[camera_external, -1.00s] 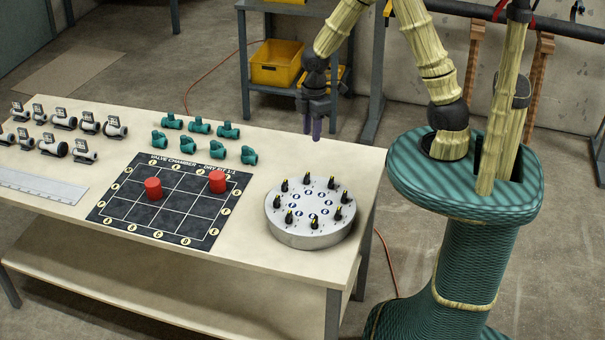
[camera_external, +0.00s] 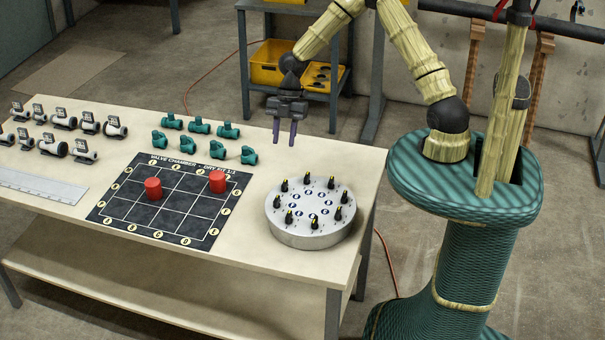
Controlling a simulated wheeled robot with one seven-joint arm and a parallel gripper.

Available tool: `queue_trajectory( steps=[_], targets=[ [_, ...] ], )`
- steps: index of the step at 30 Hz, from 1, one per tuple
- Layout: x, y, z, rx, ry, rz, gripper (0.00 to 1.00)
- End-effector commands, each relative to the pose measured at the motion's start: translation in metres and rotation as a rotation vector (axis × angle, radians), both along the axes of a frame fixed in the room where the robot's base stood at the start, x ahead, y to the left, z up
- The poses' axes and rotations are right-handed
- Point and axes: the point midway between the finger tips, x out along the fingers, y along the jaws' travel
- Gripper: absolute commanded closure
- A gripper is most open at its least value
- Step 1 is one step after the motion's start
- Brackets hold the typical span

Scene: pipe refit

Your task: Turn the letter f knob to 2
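A round silver dial base (camera_external: 309,234) sits at the right end of the table. Several black knobs with yellow marks stand in a ring on its top, around small blue-and-white labels. The letters and numbers are too small to read, so I cannot tell which knob is f or where it points. My gripper (camera_external: 285,140) hangs above the table, behind and above the dial base, pointing down. Its two purple fingers are apart with nothing between them. It touches no knob.
A black grid board (camera_external: 165,222) with two red cylinders (camera_external: 153,189) lies left of the dial base. Several teal pipe fittings (camera_external: 199,126) stand behind it. Grey-white valves (camera_external: 54,148) and a ruler (camera_external: 38,186) are at the left. Bare table surrounds the dial base.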

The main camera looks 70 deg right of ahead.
Motion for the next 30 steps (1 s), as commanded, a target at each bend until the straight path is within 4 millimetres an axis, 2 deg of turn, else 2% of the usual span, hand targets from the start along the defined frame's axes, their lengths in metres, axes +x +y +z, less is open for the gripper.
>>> queue_trajectory(
  steps=[5,24,30],
  targets=[
    [-0.001,0.01,-0.02,0.001,0.005,0.003,0.67],
    [-0.001,0.053,-0.123,0.001,0.005,0.003,0.67],
    [-0.001,0.063,-0.148,0.0,0.003,0.001,0.67]
  ],
)
